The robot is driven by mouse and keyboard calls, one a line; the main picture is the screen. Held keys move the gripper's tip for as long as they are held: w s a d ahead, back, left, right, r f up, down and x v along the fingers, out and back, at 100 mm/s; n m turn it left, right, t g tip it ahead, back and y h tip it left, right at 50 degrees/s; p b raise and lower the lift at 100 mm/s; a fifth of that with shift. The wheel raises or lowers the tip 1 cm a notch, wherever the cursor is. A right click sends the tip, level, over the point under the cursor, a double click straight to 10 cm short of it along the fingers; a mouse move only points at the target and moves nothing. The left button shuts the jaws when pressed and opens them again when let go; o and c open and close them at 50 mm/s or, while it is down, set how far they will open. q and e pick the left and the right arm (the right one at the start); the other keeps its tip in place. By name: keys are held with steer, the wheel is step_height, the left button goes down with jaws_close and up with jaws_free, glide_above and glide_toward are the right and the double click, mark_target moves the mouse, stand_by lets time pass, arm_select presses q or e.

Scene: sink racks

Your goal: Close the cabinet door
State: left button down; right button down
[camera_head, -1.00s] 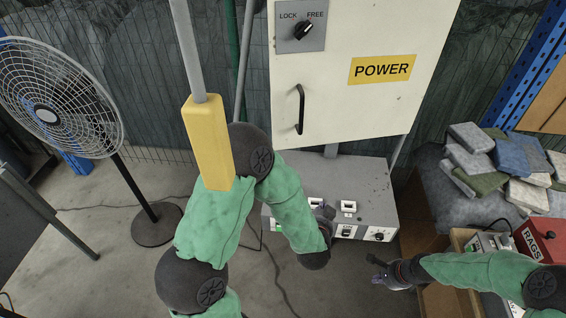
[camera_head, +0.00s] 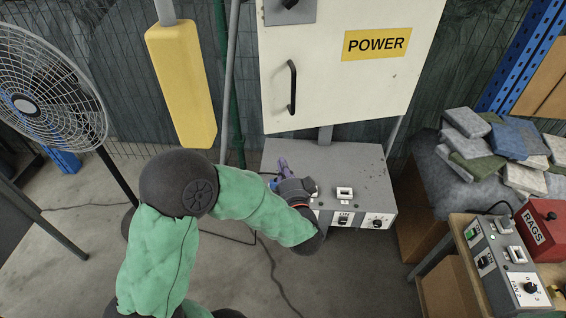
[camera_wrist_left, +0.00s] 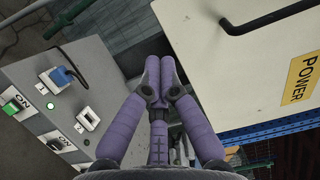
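The white cabinet door (camera_head: 350,80) carries a black bar handle (camera_head: 292,87) on its left side and a yellow POWER label (camera_head: 376,43). I cannot tell clearly how far the door stands from its frame. My left gripper (camera_head: 283,165) is below the door and handle, over the grey control box. In the left wrist view its purple fingers (camera_wrist_left: 158,75) are together at the tips, with nothing seen between them. The door (camera_wrist_left: 225,70) and its handle (camera_wrist_left: 255,20) show to their right, apart from the fingers. My right gripper is out of view.
The grey control box (camera_head: 350,180) with switches stands under the cabinet. A yellow post (camera_head: 183,85) and a fan (camera_head: 45,95) are on the left. Folded cloths (camera_head: 495,145), a second switch box (camera_head: 505,265) and a red RAGS box (camera_head: 543,228) are on the right.

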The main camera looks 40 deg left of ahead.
arm_select(q)
steer(key=b+x, duration=0.1)
steer(key=x, duration=1.1)
steer(key=shift+b, duration=0.4)
steer(key=shift+f, duration=0.1)
